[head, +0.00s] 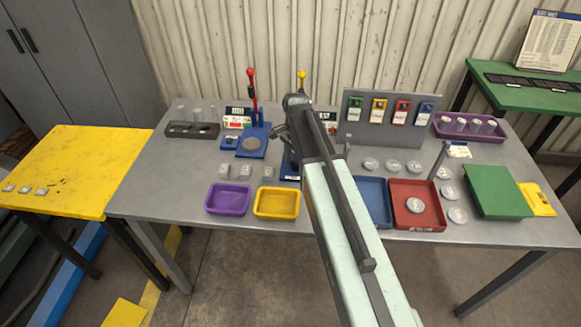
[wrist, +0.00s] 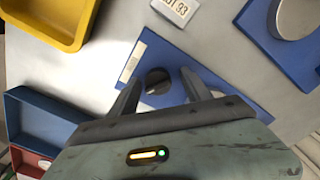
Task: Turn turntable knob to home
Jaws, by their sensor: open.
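A dark round knob (wrist: 157,81) stands on a blue plate (wrist: 150,52) in the wrist view, with a small pale label at the plate's edge. A light streak shows on the knob's lower part. My gripper (wrist: 158,88) is open, with one finger on each side of the knob; I cannot tell whether they touch it. In the head view my gripper (head: 281,133) and arm hide the knob and most of that blue plate (head: 289,167). I cannot read the home mark.
Another blue base with a grey disc (head: 253,143) and a red-topped lever (head: 251,84) stand to the left. A yellow-topped lever (head: 302,79) rises behind my arm. Purple (head: 228,210), yellow (head: 276,214), blue (head: 376,223) and red (head: 418,226) trays line the front.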

